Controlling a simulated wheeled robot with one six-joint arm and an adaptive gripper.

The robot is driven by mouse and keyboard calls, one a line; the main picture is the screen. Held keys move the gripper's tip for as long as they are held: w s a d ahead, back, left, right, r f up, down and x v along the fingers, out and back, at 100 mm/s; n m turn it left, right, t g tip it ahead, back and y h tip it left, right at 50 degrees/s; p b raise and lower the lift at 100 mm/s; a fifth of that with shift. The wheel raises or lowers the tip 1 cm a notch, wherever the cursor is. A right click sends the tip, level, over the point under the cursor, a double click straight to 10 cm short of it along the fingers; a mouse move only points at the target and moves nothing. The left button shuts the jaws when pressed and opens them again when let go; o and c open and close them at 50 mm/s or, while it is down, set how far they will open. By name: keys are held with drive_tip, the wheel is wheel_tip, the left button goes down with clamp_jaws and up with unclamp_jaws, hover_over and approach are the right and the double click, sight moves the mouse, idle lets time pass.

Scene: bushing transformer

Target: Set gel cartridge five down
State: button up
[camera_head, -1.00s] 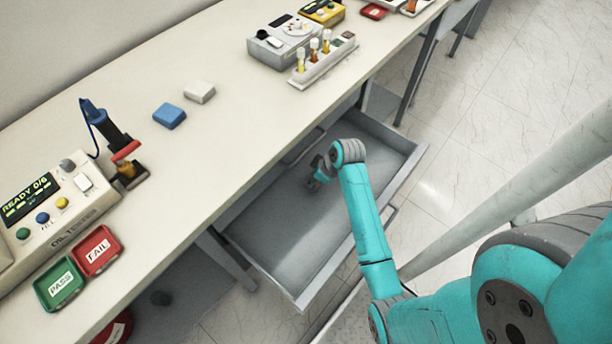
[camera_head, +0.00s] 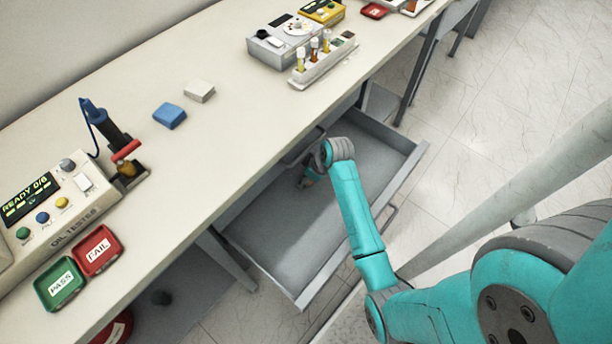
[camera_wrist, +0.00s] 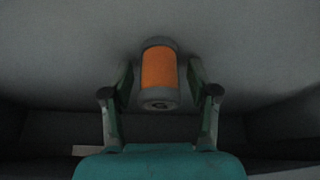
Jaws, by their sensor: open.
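The gel cartridge (camera_wrist: 158,72) is a cylinder with an orange band and grey ends. In the wrist view it lies on the grey drawer floor, between the two fingers of my gripper (camera_wrist: 159,85). The fingers stand open, with a gap visible on each side of the cartridge. I cannot read a number on it. In the head view my gripper (camera_head: 307,180) reaches down into the open drawer (camera_head: 290,245) under the bench, near its back. The cartridge is hidden there by my arm.
The white bench (camera_head: 235,130) overhangs the drawer's back. On it stand an oil tester (camera_head: 50,205), green PASS tray (camera_head: 60,284), red FAIL tray (camera_head: 97,250), blue block (camera_head: 169,116), white block (camera_head: 200,91) and vial rack (camera_head: 323,62). The drawer's front floor is clear.

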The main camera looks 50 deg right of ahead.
drive_tip(key=v, duration=1.2)
drive_tip(key=shift+r, duration=0.1)
